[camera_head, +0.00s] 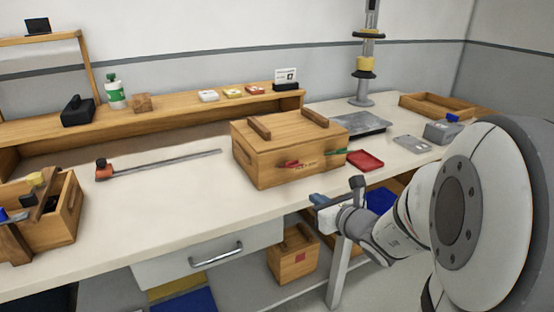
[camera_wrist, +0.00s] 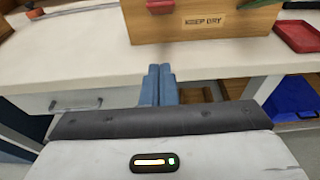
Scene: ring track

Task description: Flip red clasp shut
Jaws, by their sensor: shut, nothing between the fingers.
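The red clasp (camera_head: 291,164) is on the front face of a wooden box (camera_head: 262,170) on the bench, left of a green clasp (camera_head: 337,152). The red clasp sticks out from the face; I cannot tell from its look whether it is open or shut. In the wrist view the red clasp (camera_wrist: 161,6) is cut by the top edge, above a "KEEP DRY" label (camera_wrist: 206,20). My gripper (camera_head: 316,200) is shut and empty, in front of the bench edge and apart from the box. Its blue fingertips (camera_wrist: 159,72) are together in the wrist view, below the box front.
A red tray (camera_head: 366,160) lies right of the box. A clamp bar (camera_head: 160,165) lies to its left on the bench. A shelf (camera_head: 180,114) with small items stands behind. A drawer handle (camera_head: 217,255) juts out below the bench top. The bench strip before the box is clear.

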